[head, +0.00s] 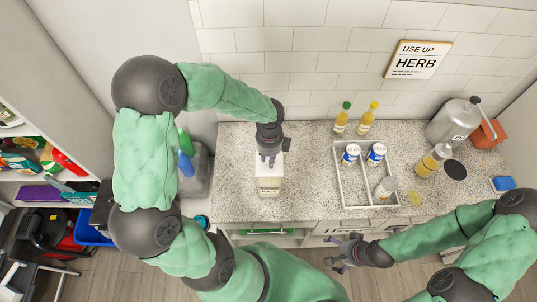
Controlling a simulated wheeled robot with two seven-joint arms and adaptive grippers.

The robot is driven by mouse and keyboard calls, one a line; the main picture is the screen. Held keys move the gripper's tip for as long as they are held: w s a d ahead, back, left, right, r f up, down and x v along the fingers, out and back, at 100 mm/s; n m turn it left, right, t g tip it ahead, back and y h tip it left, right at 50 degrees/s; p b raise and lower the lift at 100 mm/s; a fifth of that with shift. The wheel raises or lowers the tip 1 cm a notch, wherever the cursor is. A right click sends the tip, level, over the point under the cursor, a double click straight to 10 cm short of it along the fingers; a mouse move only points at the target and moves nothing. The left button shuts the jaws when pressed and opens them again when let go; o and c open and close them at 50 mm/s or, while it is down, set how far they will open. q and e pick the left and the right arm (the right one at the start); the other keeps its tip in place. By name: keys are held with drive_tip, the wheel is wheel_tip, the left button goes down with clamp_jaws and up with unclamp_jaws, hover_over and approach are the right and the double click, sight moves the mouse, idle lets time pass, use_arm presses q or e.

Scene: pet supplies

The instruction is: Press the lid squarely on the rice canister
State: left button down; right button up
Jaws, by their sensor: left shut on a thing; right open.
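The fingers cover the join, so I cannot tell whether the lid is seated or level. My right gripper (340,252) is open and empty, in front of the counter and below its edge.
A white divided tray (341,183) with blue-and-white cans (375,154) stands to the right. Bottles (366,122), a metal canister (452,120), a dark disc (455,170) and a blue sponge (503,183) lie beyond. Counter (309,180) between canister and tray is clear.

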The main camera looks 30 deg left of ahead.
idle(0.3)
use_arm(q)
wheel_tip(320, 180, down, 6)
drive_tip(key=b, duration=0.4)
drive_tip(key=shift+f, duration=0.2)
idle(0.9)
drive_tip(key=shift+f, duration=0.15)
idle(1.2)
drive_tip(key=shift+c, duration=2.2)
unclamp_jaws()
